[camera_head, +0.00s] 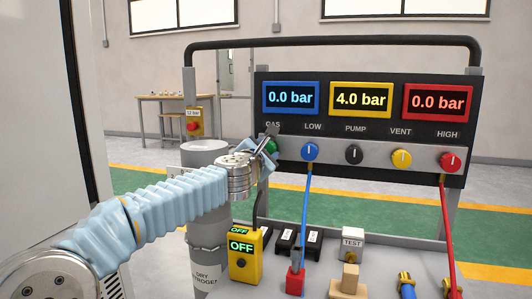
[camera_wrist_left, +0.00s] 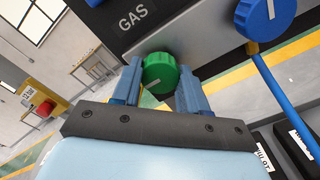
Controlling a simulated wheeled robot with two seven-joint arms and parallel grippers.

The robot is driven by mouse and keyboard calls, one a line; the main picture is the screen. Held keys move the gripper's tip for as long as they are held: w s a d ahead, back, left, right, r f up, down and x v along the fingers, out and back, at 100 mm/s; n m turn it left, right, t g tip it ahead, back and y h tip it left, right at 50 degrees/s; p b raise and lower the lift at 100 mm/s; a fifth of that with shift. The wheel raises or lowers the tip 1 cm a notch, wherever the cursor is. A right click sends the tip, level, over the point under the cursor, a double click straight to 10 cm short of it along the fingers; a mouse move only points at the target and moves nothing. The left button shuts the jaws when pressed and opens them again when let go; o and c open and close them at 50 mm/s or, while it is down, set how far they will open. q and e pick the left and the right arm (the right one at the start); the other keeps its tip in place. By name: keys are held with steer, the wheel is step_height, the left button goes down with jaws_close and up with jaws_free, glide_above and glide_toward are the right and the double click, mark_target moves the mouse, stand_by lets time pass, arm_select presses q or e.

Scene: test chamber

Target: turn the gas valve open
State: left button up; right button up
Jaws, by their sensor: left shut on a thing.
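The green gas valve knob (camera_head: 272,146) is at the left end of the panel's knob row, under the label GAS, and is partly hidden by my gripper in the head view. My right gripper is not in view.
The blue LOW knob (camera_head: 310,152) is close on the right, with a blue hose (camera_head: 305,215) below it. Black PUMP (camera_head: 354,155), yellow VENT (camera_head: 401,159) and red HIGH (camera_head: 450,161) knobs follow. A grey cylinder (camera_head: 208,240) and a yellow OFF box (camera_head: 245,262) stand below.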

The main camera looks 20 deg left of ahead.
arm_select(q)
steer(key=shift+f, duration=0.15)
steer(key=o, duration=1.1)
steer(key=shift+c, duration=0.2)
steer(key=shift+s, duration=0.1)
steer(key=s+b, duration=0.1)
steer(key=s, duration=1.2)
steer(key=shift+s+a, duration=0.25)
steer(key=shift+s, duration=0.05)
